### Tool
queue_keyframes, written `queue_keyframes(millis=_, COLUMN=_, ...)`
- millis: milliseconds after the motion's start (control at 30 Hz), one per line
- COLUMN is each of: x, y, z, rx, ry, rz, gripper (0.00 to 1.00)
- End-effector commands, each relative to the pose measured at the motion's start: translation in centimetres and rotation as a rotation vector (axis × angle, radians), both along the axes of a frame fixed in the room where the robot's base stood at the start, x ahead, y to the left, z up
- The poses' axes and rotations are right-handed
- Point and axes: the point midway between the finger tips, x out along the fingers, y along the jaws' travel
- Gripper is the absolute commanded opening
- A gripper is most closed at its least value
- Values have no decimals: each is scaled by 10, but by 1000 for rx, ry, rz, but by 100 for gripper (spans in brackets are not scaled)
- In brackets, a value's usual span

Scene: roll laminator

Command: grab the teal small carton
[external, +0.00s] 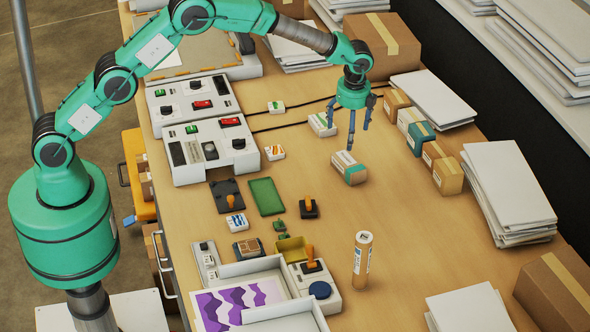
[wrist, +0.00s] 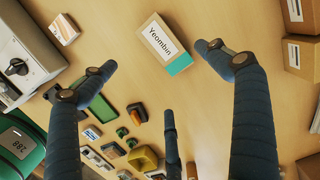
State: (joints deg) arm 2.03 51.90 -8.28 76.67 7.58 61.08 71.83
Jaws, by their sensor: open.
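A small tan carton with a teal end and a white label (external: 348,168) lies on the table below my gripper. In the wrist view this carton (wrist: 165,43) shows the label "Yeombin" and its teal end, lying between and beyond the fingertips. My gripper (external: 351,132) points down with its fingers spread, open and empty. In the wrist view the fingers of my gripper (wrist: 160,72) are wide apart. In the external view one fingertip overlaps the carton's upper edge; I cannot tell whether it touches. Another box with a teal side (external: 420,139) stands in the row at right.
Brown boxes (external: 446,177) and paper stacks (external: 507,185) line the right side. An upright tube (external: 362,258) stands in front. Table around the carton is mostly clear.

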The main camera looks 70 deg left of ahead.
Motion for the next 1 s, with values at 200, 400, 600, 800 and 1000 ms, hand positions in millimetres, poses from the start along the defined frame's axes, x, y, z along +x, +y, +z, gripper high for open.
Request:
queue_keyframes(millis=200, x=5, y=0, z=-10, rx=2, ry=9, rz=-20, gripper=89)
queue_keyframes(millis=400, x=5, y=0, z=-10, rx=2, ry=10, rz=-20, gripper=89)
queue_keyframes(millis=600, x=4, y=0, z=-13, rx=2, ry=10, rz=-20, gripper=89)
queue_keyframes(millis=800, x=3, y=3, z=-32, rx=2, ry=13, rz=-20, gripper=89)
queue_keyframes(millis=1000, x=3, y=6, z=-62, rx=2, ry=12, rz=-20, gripper=89)
